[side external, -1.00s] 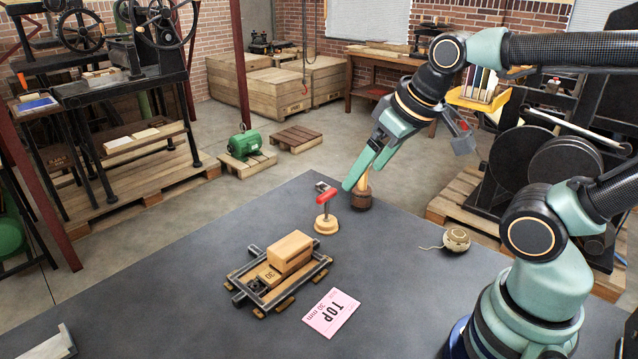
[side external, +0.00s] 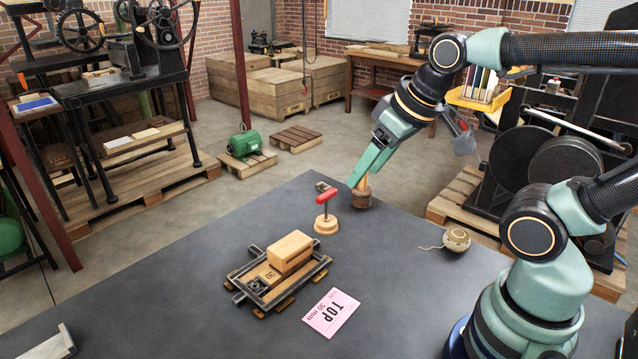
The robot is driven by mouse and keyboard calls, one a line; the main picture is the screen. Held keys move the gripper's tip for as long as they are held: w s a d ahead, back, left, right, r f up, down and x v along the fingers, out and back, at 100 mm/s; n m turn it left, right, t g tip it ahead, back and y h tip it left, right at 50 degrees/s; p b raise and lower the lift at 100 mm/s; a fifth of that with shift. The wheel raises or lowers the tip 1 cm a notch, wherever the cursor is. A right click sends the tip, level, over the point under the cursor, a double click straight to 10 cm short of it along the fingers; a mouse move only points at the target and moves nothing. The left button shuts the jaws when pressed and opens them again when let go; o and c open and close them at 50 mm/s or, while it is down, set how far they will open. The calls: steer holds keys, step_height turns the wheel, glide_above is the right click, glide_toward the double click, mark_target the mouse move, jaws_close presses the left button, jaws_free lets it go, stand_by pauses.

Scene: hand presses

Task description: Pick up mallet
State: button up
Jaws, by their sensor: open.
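The mallet (side external: 362,199) stands upright on its dark brown head near the far corner of the dark table. Its light wooden handle points up and is partly hidden by my gripper. My gripper (side external: 358,182) is open and reaches down at a slant from the upper right, with its fingertips at the handle just above the head. One finger hides most of the other, so I cannot tell whether the handle is between them or whether they touch it.
A red-handled tool on a round wooden base (side external: 325,224) stands close left of the mallet. A small metal piece (side external: 322,186) lies behind it.

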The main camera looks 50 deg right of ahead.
steer(key=m+g, duration=0.6)
steer(key=m, duration=1)
glide_above(363, 183)
steer(key=d, duration=0.1)
step_height(363, 183, down, 3)
steer(key=f, duration=0.6)
steer(key=shift+w+d+f, duration=0.1)
steer(key=shift+w+f, duration=0.1)
steer(key=shift+f, duration=0.2)
steer(key=shift+w+f, duration=0.2)
steer(key=shift+f, duration=2.5)
